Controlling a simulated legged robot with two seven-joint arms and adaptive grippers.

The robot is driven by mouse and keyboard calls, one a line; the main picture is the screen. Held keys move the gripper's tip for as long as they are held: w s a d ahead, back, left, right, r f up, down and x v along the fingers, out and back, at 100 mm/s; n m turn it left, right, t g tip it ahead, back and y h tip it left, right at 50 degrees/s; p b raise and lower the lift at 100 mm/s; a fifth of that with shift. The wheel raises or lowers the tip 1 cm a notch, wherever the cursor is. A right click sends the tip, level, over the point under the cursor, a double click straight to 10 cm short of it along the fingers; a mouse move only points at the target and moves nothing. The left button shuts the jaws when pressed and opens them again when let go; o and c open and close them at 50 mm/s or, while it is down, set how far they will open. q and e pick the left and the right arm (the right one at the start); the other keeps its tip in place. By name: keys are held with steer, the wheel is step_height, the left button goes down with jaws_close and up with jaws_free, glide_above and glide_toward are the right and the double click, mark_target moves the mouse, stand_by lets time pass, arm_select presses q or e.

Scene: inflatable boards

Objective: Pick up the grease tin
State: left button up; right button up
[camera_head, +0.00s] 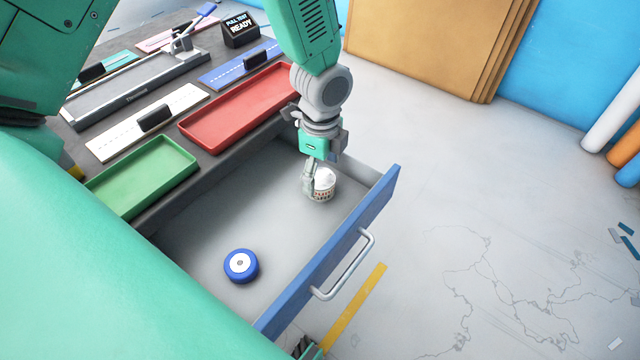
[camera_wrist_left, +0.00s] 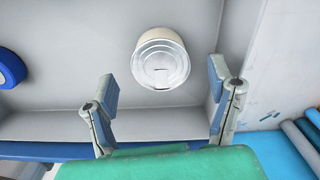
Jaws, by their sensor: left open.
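The grease tin (camera_head: 323,188) is a small round can with a pale lid and a patterned beige side. It stands upright in the open drawer (camera_head: 205,225), near the drawer's far end. My left gripper (camera_head: 316,182) is right at the tin, pointing down, and partly covers it. In the left wrist view the tin (camera_wrist_left: 160,62) shows its silver lid, centred between the two spread fingers (camera_wrist_left: 162,85) and a little beyond their tips. Clear gaps show on both sides, so the gripper is open and holds nothing.
A blue tape-like roll (camera_head: 241,265) lies in the drawer's nearer part. The blue drawer front (camera_head: 335,250) with its metal handle (camera_head: 345,265) borders the tin's right side. Green (camera_head: 145,177) and red (camera_head: 238,105) trays sit on the bench above. The floor at right is mostly open.

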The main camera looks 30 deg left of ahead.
mark_target(322, 178)
arm_select(q)
step_height(322, 178, down, 5)
steer(key=shift+w+d+r+b, duration=0.1)
steer(key=shift+r+b, duration=0.1)
steer(key=shift+b, duration=0.4)
steer(key=shift+d+r, duration=0.1)
steer(key=shift+r, duration=0.05)
steer(key=c, duration=1.2)
steer(key=shift+a, duration=0.2)
steer(key=shift+c, duration=0.6)
